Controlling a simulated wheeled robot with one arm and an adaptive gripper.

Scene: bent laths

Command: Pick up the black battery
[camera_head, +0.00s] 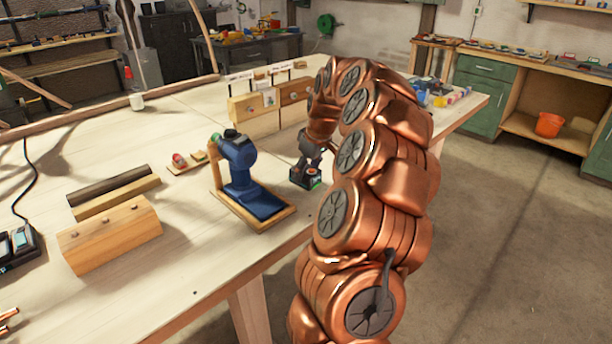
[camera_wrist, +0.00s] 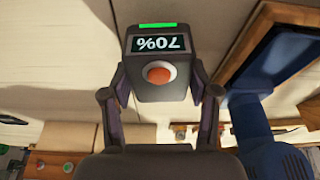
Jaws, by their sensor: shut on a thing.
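The black battery (camera_wrist: 160,85) is between the two fingers of my gripper (camera_wrist: 159,80) in the wrist view. Its display reads 70% upside down, with an orange-red round button beside it and a green bar on its end. In the head view the battery (camera_head: 305,178) shows at the end of my gripper (camera_head: 309,160), near the table's front edge and right of the blue tool. My gripper is shut on it. I cannot tell whether its underside touches the table. My copper arm hides part of the table behind.
A blue tool (camera_head: 238,155) stands close by on a wooden-edged base (camera_head: 258,210). Wooden blocks (camera_head: 110,235) lie left on the table (camera_head: 180,285), and a labelled wooden rack (camera_head: 253,115) stands behind. A black device (camera_head: 18,246) with a cable sits far left.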

